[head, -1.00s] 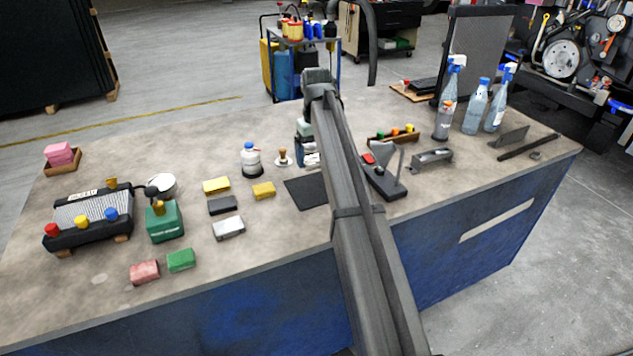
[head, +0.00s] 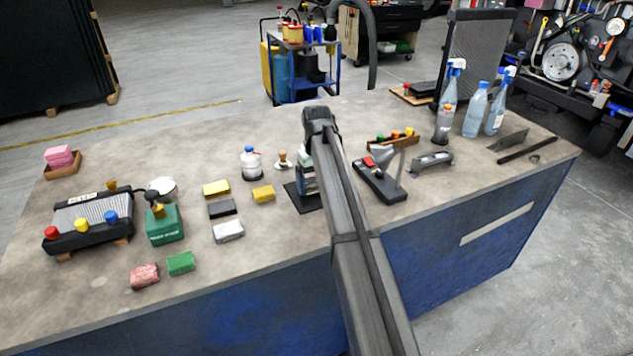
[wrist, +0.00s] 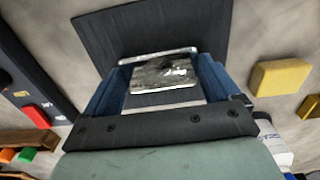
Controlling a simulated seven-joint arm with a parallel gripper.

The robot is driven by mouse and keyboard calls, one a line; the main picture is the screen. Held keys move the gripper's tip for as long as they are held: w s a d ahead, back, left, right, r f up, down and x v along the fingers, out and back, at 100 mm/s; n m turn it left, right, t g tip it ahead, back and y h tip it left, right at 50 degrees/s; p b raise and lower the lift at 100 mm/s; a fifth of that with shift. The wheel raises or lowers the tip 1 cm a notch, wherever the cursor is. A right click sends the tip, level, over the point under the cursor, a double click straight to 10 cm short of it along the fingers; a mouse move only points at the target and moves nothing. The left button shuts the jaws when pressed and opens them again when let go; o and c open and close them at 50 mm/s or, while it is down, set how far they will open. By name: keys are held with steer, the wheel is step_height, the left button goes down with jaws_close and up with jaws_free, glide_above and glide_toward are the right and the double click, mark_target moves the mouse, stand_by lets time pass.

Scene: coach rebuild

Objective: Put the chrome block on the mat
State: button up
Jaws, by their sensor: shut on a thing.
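The chrome block (wrist: 165,73) shows in the wrist view as a shiny mottled piece between the blue fingers. My gripper (wrist: 162,84) is shut on it. The dark mat (wrist: 150,30) lies directly below and beyond the block. In the head view my gripper (head: 307,186) is low over the mat (head: 297,197), and the arm and gripper hide much of the mat. The block cannot be made out there. I cannot tell whether it touches the mat.
Left of the mat are yellow blocks (head: 263,194), a dark block (head: 222,207) and a silvery-white block (head: 228,231). A small stamp-like tool (head: 283,161) and a white bottle (head: 251,163) stand behind. A dark stand with a red part (head: 380,184) is close on the right.

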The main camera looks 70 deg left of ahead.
mark_target(316, 186)
steer(key=shift+f, duration=0.15)
steer(key=o, duration=0.9)
step_height(316, 186, up, 12)
steer(key=shift+r, duration=0.2)
